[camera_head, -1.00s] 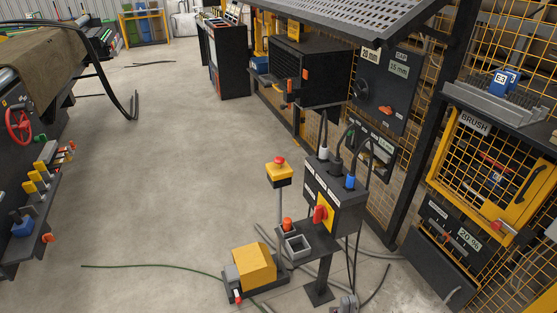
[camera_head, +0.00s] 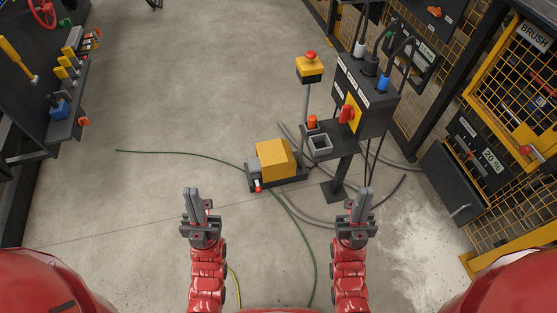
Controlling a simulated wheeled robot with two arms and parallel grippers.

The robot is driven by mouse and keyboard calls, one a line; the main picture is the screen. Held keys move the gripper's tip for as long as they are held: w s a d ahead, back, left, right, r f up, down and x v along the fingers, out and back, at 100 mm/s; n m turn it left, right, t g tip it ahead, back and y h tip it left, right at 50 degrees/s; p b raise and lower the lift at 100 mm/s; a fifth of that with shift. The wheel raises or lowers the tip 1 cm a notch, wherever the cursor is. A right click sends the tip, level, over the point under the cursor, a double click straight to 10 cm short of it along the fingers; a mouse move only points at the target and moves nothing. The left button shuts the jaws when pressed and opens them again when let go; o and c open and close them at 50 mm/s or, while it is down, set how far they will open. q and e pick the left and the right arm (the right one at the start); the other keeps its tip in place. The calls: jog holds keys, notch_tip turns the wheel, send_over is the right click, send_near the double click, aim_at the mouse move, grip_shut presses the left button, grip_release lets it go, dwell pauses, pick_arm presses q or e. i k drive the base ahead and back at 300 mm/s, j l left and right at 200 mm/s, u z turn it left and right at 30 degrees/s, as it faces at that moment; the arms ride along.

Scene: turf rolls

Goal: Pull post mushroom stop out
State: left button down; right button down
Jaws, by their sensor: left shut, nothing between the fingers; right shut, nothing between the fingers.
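The post mushroom stop is a red mushroom button (camera_head: 311,55) on a yellow and black box (camera_head: 310,69) atop a thin grey post (camera_head: 305,103). It stands upright behind the small shelf, in the upper middle of the head view. I cannot tell whether the button is pressed in or out. My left gripper (camera_head: 193,192) is shut and empty, low in the picture, left of the yellow floor unit. My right gripper (camera_head: 362,192) is shut and empty, low in the picture, in front of the black stand. Both are well apart from the stop.
A black control box (camera_head: 374,105) with a red switch (camera_head: 346,114) and plugged cables stands right of the post. A yellow-covered unit (camera_head: 275,158) sits on the floor before it. A green cable (camera_head: 180,153) crosses the floor. Open floor lies to the left.

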aim_at(310, 55)
jog(key=i+j, duration=0.2)
jog(key=i, duration=0.2)
jog(key=i+j+z, duration=0.1)
jog(key=i+j, duration=0.15)
jog(key=i, duration=0.15)
jog(key=i+j, duration=0.25)
jog(key=i, duration=0.15)
jog(key=z, duration=0.05)
